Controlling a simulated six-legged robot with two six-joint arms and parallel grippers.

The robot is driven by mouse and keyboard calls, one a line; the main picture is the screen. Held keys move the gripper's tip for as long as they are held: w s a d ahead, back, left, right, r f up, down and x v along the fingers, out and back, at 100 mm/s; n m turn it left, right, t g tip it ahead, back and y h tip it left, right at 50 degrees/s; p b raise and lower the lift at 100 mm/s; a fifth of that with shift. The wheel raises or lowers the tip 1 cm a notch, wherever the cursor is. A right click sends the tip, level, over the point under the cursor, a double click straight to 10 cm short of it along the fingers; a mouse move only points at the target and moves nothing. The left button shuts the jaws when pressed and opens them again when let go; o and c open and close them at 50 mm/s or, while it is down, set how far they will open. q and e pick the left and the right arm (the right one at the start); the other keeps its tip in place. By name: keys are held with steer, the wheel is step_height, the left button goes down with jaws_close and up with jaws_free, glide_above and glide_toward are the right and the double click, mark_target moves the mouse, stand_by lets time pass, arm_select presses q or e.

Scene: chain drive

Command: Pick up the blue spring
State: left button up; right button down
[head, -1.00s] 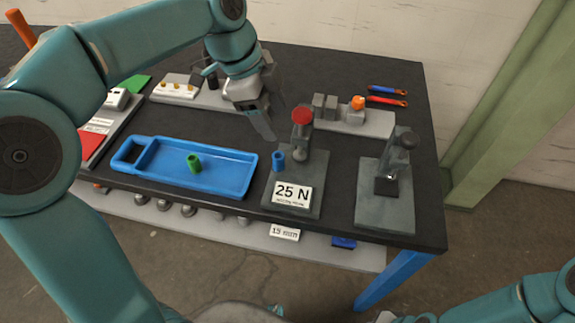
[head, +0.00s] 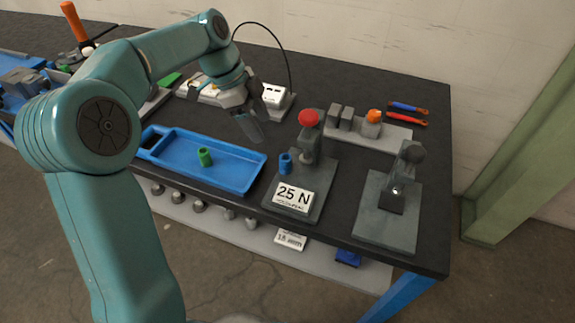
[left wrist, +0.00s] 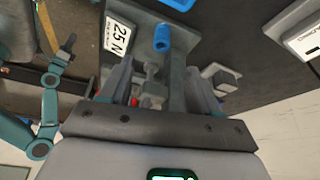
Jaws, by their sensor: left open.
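The blue spring (head: 285,163) is a small blue cylinder standing on the grey base of the 25 N press, left of its red-topped column. In the left wrist view the blue spring (left wrist: 162,38) shows at the top middle, beyond the fingers. My left gripper (head: 253,118) is open and empty, above the table behind and to the left of the spring, apart from it. Its fingers (left wrist: 160,85) frame the press in the left wrist view. My right gripper is not in the head view; an arm shows at the left of the wrist view, its gripper too small to read.
A blue tray (head: 225,171) holds a green cylinder (head: 205,157) left of the press (head: 310,202). A second grey fixture (head: 387,228) stands at right. Behind are a grey block stand (head: 390,132) with an orange knob and two tools (head: 408,115). A white box (head: 275,96) stands behind the gripper.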

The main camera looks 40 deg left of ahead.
mark_target(282, 157)
arm_select(q)
steer(key=x, duration=1.4)
steer(key=shift+w, duration=0.35)
steer(key=c, duration=1.1)
steer(key=shift+c, duration=0.2)
